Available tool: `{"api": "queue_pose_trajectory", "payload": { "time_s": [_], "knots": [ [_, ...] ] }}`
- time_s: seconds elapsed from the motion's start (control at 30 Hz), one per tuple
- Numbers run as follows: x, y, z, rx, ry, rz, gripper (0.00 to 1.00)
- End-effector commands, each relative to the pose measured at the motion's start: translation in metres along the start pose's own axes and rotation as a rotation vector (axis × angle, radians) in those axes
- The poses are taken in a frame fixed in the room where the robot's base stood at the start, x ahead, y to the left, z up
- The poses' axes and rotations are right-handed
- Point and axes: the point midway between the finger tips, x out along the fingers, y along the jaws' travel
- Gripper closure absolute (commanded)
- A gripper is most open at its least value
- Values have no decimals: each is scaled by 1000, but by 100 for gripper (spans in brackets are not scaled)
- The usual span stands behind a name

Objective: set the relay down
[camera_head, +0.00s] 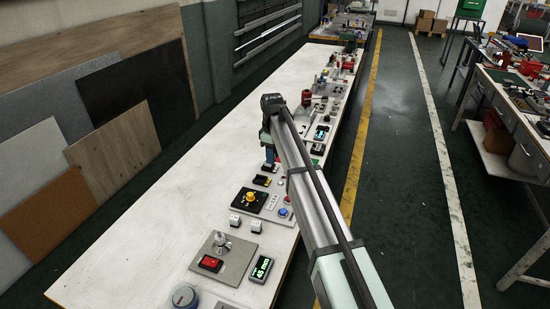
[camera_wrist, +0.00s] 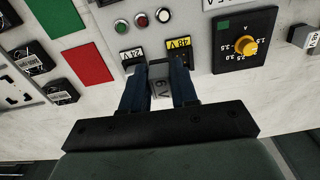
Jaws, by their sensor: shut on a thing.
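My gripper (camera_wrist: 158,85) shows in the wrist view with two dark blue fingers shut on a small grey relay (camera_wrist: 160,90) marked "6 V". The relay sits between the fingertips, partly hidden by them. Just past the fingertips are two relay places labelled 24 V (camera_wrist: 132,55) and 48 V (camera_wrist: 179,46) on a light panel. In the head view my gripper (camera_head: 269,165) points down over the panel on the white bench, and the relay in it cannot be made out. I cannot tell whether the relay touches the surface.
Above the labels are three indicator buttons (camera_wrist: 141,20). A black dial plate with a yellow knob (camera_wrist: 245,45) is to the right, red (camera_wrist: 90,60) and green (camera_wrist: 57,17) pads to the left. The left part of the long white bench (camera_head: 165,205) is clear.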

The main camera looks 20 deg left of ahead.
Motion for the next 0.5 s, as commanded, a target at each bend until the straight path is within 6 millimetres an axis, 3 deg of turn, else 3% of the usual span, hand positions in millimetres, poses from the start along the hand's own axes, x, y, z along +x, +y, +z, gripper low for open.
{"api": "queue_pose_trajectory", "payload": {
  "time_s": [0.03,0.1,0.3,0.5],
  "knots": [
    [-2,25,2,19,0,0,100],
    [-4,54,6,40,-1,-1,100],
    [-10,127,-2,57,-1,-2,100],
    [-14,158,-19,9,0,0,100]
  ]
}}
